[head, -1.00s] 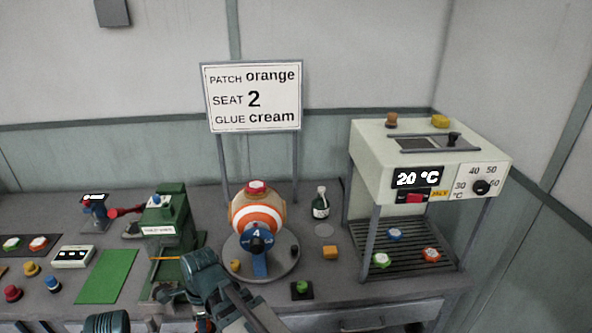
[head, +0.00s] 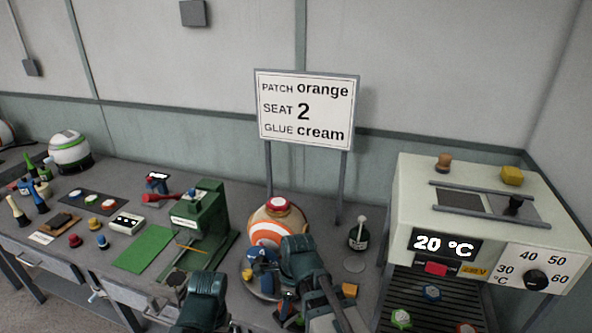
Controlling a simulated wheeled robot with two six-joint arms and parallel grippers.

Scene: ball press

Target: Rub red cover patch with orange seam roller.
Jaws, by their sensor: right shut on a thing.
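The red cover patch (head: 279,204) sits on top of the orange and white ball (head: 266,231), which rests on a round stand behind my right arm. My right gripper (head: 288,308) is low in front of the ball, apart from the patch. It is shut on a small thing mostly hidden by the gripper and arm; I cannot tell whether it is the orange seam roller. No orange seam roller can be made out elsewhere for certain. My left arm shows at the bottom, left of the ball, but its fingertips are not visible.
A green press (head: 203,215) stands left of the ball, with a green mat (head: 143,248) beside it. The cream heater (head: 400,215) reads 20 °C. A sign (head: 306,110) stands behind.

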